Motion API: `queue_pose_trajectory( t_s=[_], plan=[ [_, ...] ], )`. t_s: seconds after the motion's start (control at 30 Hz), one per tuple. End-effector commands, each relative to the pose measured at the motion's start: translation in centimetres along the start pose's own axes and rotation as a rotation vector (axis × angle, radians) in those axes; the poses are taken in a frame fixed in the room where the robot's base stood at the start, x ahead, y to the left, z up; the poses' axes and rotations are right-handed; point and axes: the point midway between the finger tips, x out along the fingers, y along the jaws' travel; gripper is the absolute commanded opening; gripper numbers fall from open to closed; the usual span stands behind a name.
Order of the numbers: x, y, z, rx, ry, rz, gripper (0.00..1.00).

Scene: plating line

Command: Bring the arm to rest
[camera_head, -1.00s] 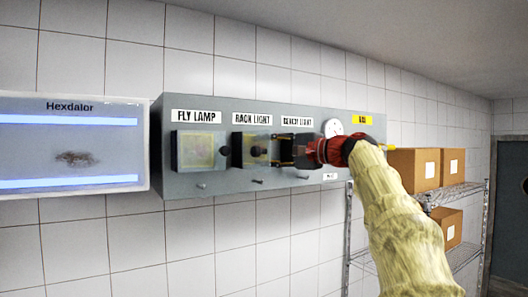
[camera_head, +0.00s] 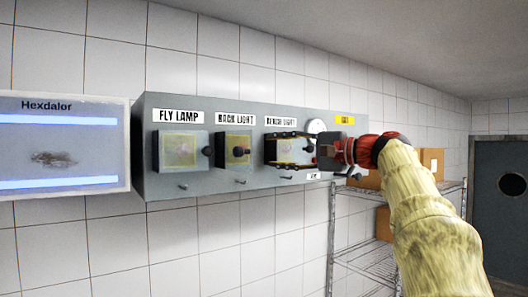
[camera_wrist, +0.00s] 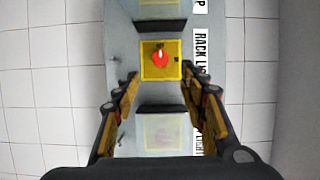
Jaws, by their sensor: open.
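My gripper (camera_head: 272,150) is open and empty, held in front of the grey switch box (camera_head: 225,101) on the tiled wall. In the head view its fingers overlap the bench light switch and hide part of it. In the wrist view my gripper (camera_wrist: 160,84) has its two fingers spread wide. Between and beyond them shows a yellow-framed switch (camera_wrist: 148,71) with a glowing red spot, beside the rack light label (camera_wrist: 200,50). I see no contact between fingers and box. My arm, in a pale yellow sleeve, reaches in from the lower right.
The fly lamp switch (camera_head: 180,152) and rack light switch (camera_head: 236,150) have clear raised covers. A lit insect lamp panel (camera_head: 60,145) hangs at the left. A wire rack (camera_head: 365,262) with cardboard boxes (camera_head: 432,160) stands behind my arm. A grey door (camera_head: 500,215) is at far right.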

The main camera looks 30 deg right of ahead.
Motion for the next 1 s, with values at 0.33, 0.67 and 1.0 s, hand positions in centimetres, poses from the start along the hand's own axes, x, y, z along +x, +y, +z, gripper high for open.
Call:
queue_pose_trajectory(
  t_s=[0.33, 0.67, 1.0],
  plan=[
    [-1.5, 0.0, 0.0, 0.000, 0.000, 0.000, 0.42],
    [-1.5, 0.0, 0.0, 0.000, 0.000, 0.000, 0.42],
    [-1.6, 6.6, -4.3, -0.060, 0.112, 0.142, 0.42]
  ],
)
